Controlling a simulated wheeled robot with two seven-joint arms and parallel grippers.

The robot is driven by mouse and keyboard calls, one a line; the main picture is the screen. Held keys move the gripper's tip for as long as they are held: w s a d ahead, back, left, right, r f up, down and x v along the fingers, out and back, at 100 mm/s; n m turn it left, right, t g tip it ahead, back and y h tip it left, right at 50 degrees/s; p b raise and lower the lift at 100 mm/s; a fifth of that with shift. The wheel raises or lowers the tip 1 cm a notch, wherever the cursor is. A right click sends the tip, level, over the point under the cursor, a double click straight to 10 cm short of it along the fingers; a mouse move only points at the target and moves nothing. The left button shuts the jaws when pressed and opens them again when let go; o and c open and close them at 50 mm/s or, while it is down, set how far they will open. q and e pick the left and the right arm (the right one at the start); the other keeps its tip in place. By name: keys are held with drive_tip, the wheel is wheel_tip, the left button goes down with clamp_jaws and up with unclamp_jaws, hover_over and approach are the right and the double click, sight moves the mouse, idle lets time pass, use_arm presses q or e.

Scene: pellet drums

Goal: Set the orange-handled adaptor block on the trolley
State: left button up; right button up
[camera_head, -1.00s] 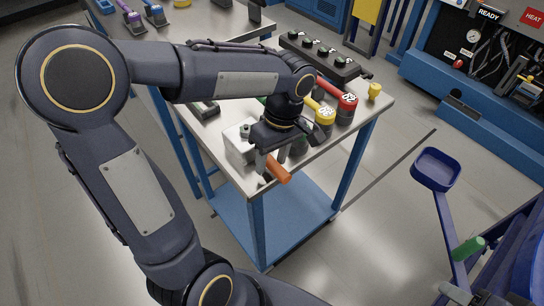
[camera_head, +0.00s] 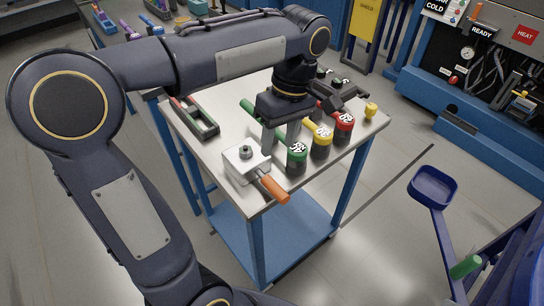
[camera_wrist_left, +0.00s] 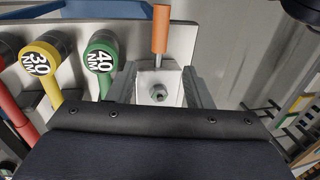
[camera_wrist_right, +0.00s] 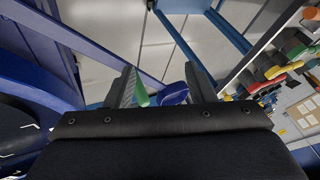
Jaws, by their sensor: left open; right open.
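The adaptor block (camera_head: 238,166) is a pale grey block with a bolt on top and an orange handle (camera_head: 274,189). It rests at the near corner of a grey-topped, blue-legged stand (camera_head: 222,115) with a lower shelf; no wheels show, so I cannot tell whether this is the trolley. The handle sticks out past the edge. My left gripper (camera_head: 281,138) is open and empty, just behind and above the block. In the left wrist view, the block (camera_wrist_left: 152,78) appears between its spread fingers (camera_wrist_left: 160,88). My right gripper (camera_wrist_right: 163,86) is open and empty in the right wrist view.
Green (camera_head: 297,158), yellow (camera_head: 321,141) and red (camera_head: 344,125) handled tools stand right of the block. A blue tray on an arm (camera_head: 433,187) and a green grip (camera_head: 465,267) are at the right.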

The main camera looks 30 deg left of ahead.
use_arm(q)
drive_tip(key=s+f+m+t+h, duration=0.2)
drive_tip(key=s+f+m+t, duration=0.1)
drive_tip(key=s+m, duration=0.3)
drive_tip(key=s+f+m+t+h, duration=0.2)
drive_tip(key=s+f+m+t, duration=0.2)
drive_tip(key=s, duration=0.3)
drive_tip(key=shift+s+f+m+t+h, duration=0.3)
drive_tip(key=shift+s+f+m, duration=0.1)
drive_tip(key=shift+m, duration=0.5)
drive_tip(key=shift+r+p, duration=0.45)
